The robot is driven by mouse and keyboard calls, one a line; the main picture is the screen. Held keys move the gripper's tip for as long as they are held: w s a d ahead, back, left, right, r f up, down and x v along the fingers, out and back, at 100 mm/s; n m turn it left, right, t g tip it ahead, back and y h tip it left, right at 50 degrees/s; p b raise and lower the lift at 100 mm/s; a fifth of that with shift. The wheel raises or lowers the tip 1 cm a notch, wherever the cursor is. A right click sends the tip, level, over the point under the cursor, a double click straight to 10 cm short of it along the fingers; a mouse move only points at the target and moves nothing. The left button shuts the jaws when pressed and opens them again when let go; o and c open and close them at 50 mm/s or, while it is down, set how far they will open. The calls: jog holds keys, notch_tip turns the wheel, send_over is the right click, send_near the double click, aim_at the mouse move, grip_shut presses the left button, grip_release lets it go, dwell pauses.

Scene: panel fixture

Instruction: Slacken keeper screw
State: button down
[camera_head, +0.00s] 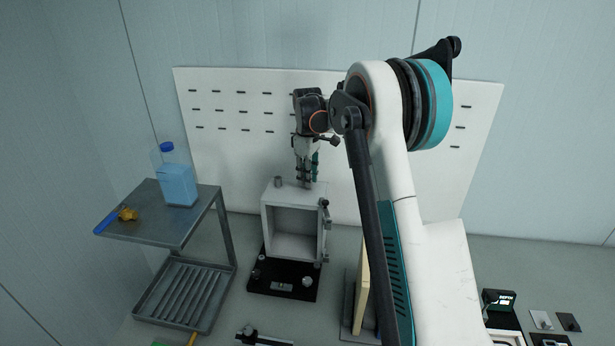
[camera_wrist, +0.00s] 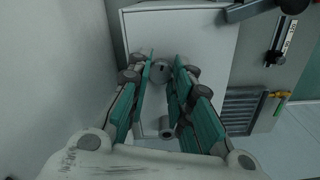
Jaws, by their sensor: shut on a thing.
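A grey open-front box (camera_head: 293,209) stands on a black base, with its cavity facing me. My gripper (camera_head: 308,184) points straight down onto the right part of the box's top. In the wrist view, my gripper (camera_wrist: 164,62) is shut on a round grey keeper screw (camera_wrist: 161,69) with a small dark mark on its face. The screw sits at the white top panel (camera_wrist: 200,35), between the teal-padded fingers. In the head view the fingers hide the screw. A short grey cylinder (camera_head: 278,182) stands apart on the top; it also shows in the wrist view (camera_wrist: 167,129).
A white slotted panel (camera_head: 240,95) stands close behind the box. A metal cart (camera_head: 165,232) at the left carries a bottle (camera_head: 178,187) and a blue-handled tool (camera_head: 108,221). A tan board (camera_head: 361,290) stands upright front right. Small devices (camera_head: 500,302) lie far right.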

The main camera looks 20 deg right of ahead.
jog(key=n, duration=0.7)
jog(key=shift+w, duration=0.1)
dwell(0.5)
jog(key=c, duration=1.4)
grip_release()
jog(key=shift+r, duration=0.1)
notch_tip(320, 180, up, 12)
